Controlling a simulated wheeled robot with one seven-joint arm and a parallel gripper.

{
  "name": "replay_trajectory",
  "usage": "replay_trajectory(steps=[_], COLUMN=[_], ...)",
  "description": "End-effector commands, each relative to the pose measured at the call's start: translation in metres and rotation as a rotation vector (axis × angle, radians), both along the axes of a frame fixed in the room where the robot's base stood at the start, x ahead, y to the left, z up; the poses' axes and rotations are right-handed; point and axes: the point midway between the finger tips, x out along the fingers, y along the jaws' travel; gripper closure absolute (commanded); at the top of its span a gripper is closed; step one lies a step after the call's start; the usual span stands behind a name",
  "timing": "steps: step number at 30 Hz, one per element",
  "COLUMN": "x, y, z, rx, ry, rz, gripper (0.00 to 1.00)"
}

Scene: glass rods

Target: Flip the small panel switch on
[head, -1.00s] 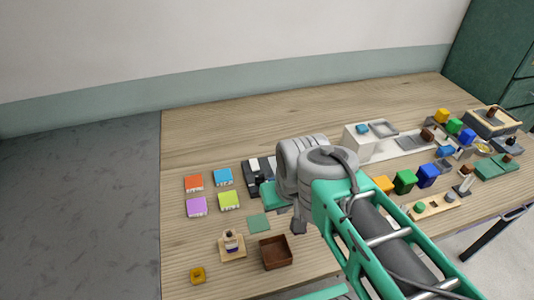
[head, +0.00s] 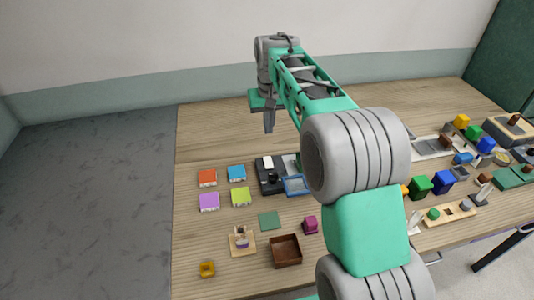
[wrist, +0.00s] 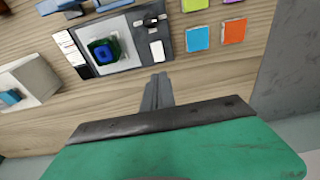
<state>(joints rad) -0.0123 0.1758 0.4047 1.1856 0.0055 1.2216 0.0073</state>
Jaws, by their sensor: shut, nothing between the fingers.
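The dark switch panel (head: 262,187) lies on the table just right of the colored tiles in the head view. It bears a white rectangular piece (head: 267,162) and a dark raised part. I cannot tell which way the small switch is set. My gripper (head: 269,129) is shut and empty, pointing down above the table behind the panel. Its fingertips (wrist: 158,77) appear just short of the white piece in the wrist view.
Orange (head: 207,177), blue (head: 237,172), purple and lime tiles lie left of the panel. A blue-framed piece (head: 296,185) sits at its right. A brown open box (head: 285,250) stands nearer. Several blocks crowd the right side. The back left table is clear.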

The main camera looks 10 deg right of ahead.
Motion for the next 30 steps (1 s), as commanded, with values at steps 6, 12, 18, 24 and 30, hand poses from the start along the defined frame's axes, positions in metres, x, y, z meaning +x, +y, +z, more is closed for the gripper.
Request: replay_trajectory(steps=[6, 12, 18, 24, 30], x=[0.0, 0.002, 0.008, 0.014, 0.02], y=[0.0, 0.0, 0.0, 0.0, 0.0], z=[0.001, -0.016, -0.057, -0.1, -0.129], rx=[0.0, 0.0, 0.0, 0.0, 0.0], ry=[-0.002, 0.0, 0.002, 0.002, -0.002], rz=[0.0, 0.0, 0.0, 0.0, 0.0], gripper=[1.0, 1.0, 1.0, 1.0, 1.0])
